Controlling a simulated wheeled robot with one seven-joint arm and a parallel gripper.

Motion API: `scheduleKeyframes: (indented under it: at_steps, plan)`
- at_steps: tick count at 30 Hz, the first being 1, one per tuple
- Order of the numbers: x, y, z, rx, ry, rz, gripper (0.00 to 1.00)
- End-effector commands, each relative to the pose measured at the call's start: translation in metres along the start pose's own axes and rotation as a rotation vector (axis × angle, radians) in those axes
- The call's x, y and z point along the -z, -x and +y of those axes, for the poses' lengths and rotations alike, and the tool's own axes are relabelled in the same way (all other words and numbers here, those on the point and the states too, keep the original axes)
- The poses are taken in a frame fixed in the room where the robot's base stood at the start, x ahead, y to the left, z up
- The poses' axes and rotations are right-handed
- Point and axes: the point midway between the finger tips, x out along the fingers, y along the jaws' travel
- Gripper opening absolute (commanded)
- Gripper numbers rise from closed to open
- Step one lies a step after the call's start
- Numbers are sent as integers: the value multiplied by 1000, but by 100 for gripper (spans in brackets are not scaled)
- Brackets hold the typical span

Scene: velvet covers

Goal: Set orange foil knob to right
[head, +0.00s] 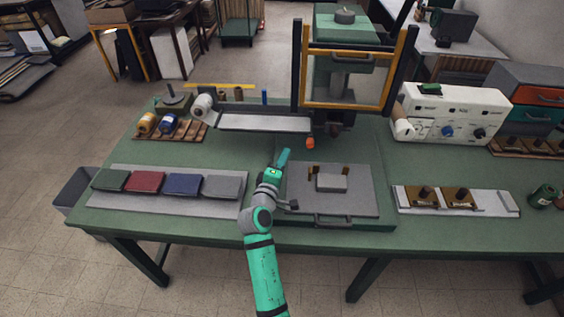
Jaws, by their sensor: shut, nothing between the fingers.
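My gripper (285,156) is shut and empty, at the middle of the table, far to the left of the knob. It is above the left back edge of the grey press bed.
An orange ball (310,142) hangs under the tall press frame (345,95), just right of my gripper. The press bed (365,205) and a rail with brown blocks (495,202) lie in front. Green tabletop (425,165) is bare before the control box.

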Motion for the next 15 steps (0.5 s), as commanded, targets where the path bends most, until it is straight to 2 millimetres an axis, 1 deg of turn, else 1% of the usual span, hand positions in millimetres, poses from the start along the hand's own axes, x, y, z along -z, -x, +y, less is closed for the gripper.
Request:
scheduleKeyframes:
  at_steps: [1, 3, 8, 12, 15]
  plan:
    - [0, -10, 1, -1, 2, -1, 0]
    - [-1, -24, 1, -1, 1, -1, 0]
    - [0, -52, 1, -1, 1, 0, 0]
    - [-21, -55, 0, 1, -1, -2, 0]
    - [-30, -58, -1, 2, -1, -1, 0]
